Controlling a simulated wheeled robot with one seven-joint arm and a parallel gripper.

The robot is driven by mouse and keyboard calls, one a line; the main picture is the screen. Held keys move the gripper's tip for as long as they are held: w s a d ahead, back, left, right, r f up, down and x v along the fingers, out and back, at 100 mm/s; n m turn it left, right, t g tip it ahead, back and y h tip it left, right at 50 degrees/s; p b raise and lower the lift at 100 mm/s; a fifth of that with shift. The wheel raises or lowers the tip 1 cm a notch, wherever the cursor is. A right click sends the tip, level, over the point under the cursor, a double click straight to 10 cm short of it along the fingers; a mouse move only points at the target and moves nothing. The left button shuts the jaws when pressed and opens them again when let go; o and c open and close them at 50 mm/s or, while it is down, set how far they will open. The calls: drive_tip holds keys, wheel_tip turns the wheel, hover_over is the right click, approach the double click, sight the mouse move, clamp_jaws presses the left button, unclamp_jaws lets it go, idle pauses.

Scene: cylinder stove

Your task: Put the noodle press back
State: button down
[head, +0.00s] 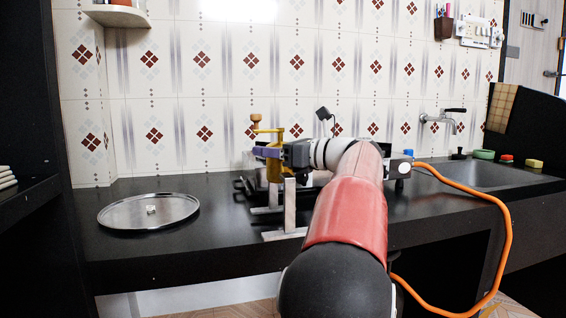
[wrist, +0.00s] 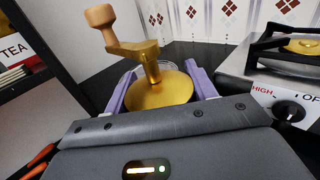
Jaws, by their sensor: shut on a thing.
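The noodle press (wrist: 161,89) is a brass-coloured cylinder with a crank arm and a wooden knob (wrist: 100,15) on top. In the head view the noodle press (head: 274,169) stands upright at the end of my arm, above or at the counter beside the stove. My gripper (wrist: 163,92) has purple fingers on both sides of the press body and is shut on it. In the head view my gripper (head: 268,152) is at the upper part of the press. The lower end of the press is partly hidden, and I cannot tell whether it touches the counter.
A round steel tray (head: 120,216) with a small pale object lies on the black counter (head: 80,240) to the left. The stove (wrist: 270,85) is right of the gripper in the wrist view. A sink (head: 470,177) and tap (head: 442,120) are farther right. A corner shelf (head: 118,15) hangs at upper left.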

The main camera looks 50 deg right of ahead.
drive_tip(key=x, duration=1.2)
drive_tip(key=shift+w+f, duration=0.2)
drive_tip(key=shift+f, duration=0.2)
drive_tip(key=shift+a+f, duration=0.1)
drive_tip(key=shift+c, duration=2.4)
unclamp_jaws()
drive_tip(key=shift+f, duration=0.25)
drive_tip(key=shift+r, duration=0.1)
